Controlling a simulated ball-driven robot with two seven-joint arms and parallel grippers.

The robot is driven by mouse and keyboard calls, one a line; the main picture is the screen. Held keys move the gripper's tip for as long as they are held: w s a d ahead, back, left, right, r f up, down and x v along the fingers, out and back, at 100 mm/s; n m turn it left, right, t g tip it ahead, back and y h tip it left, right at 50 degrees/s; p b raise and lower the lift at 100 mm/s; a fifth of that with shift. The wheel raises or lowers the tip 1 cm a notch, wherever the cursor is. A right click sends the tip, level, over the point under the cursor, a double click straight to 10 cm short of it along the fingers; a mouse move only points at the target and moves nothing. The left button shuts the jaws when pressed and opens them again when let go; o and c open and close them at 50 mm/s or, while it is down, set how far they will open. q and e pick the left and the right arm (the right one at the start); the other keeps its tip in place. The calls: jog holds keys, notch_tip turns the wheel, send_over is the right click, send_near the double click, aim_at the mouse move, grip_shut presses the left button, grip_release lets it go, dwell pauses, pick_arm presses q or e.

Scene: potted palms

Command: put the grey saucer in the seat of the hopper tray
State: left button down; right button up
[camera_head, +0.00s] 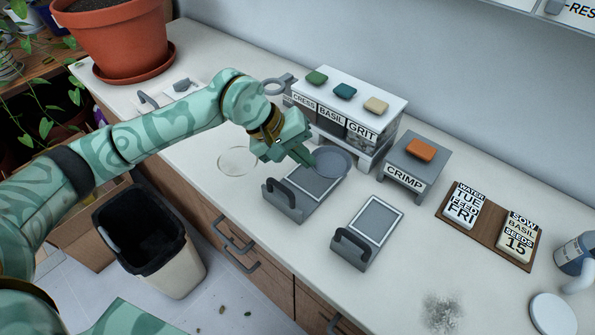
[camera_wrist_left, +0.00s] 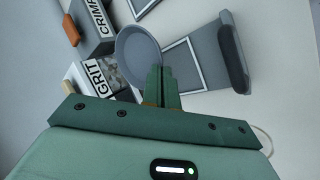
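The grey saucer (camera_head: 334,163) is a shallow round dish. My left gripper (camera_head: 306,158) is shut on its rim, and the wrist view shows the two fingers close together at the edge of the saucer (camera_wrist_left: 137,52). The saucer is over the far end of a grey tray (camera_head: 284,204) with a dark handle, in front of the labelled hopper (camera_head: 345,112). This tray has a pale-outlined rectangular seat, partly hidden by the saucer. It also shows in the wrist view (camera_wrist_left: 215,52). I cannot tell whether the saucer touches it. My right gripper is not in view.
A second handled tray (camera_head: 368,230) lies to the right. Behind it stands the CRIMP block (camera_head: 404,179) with an orange piece on top. A clear round dish (camera_head: 237,161) is on the counter left of the first tray. A brown calendar board (camera_head: 488,227) lies further right.

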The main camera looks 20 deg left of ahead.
pick_arm(q)
jog(key=a+f, duration=0.1)
jog(key=w+a+f+b, duration=0.1)
jog(key=f, duration=0.1)
jog(key=w+f, duration=0.1)
jog(key=shift+w+a+f, duration=0.1)
jog(key=shift+a+f, duration=0.3)
jog(key=shift+w+a+f+b, duration=0.2)
jog(key=shift+a+f+b, duration=0.1)
jog(key=shift+a+f, duration=0.05)
notch_tip(320, 180, down, 4)
jog(key=shift+w+a+r+b, duration=0.1)
jog(key=shift+a+r+b, duration=0.05)
jog(key=shift+b, duration=0.5)
jog(key=shift+r, duration=0.1)
